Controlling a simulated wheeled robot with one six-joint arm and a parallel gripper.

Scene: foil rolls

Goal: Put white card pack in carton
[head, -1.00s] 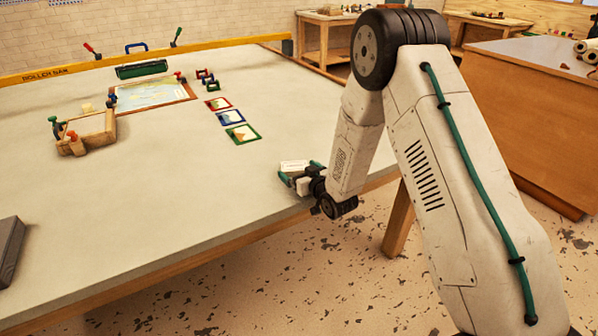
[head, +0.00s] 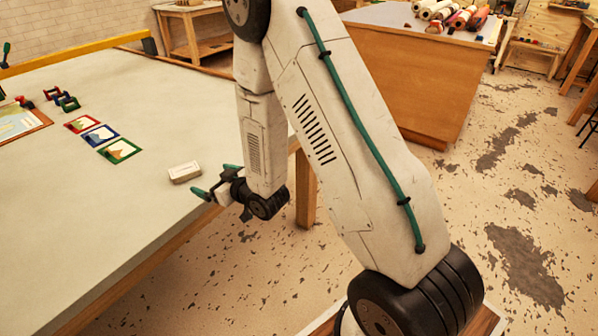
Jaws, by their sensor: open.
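The white card pack (head: 184,172) is a small pale block lying flat on the grey-white table, near its right edge. My gripper (head: 216,180) is just to the right of the pack, low by the table edge. Its two green-tipped fingers are spread apart with nothing seen between them. The pack looks clear of the fingers, though the gap is small. I cannot make out a carton in this view.
Three framed cards, red (head: 82,124), blue (head: 99,135) and green (head: 120,151), lie behind the pack. A wooden counter (head: 405,85) with several rolls (head: 436,9) stands back right. Speckled floor lies open between table and counter.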

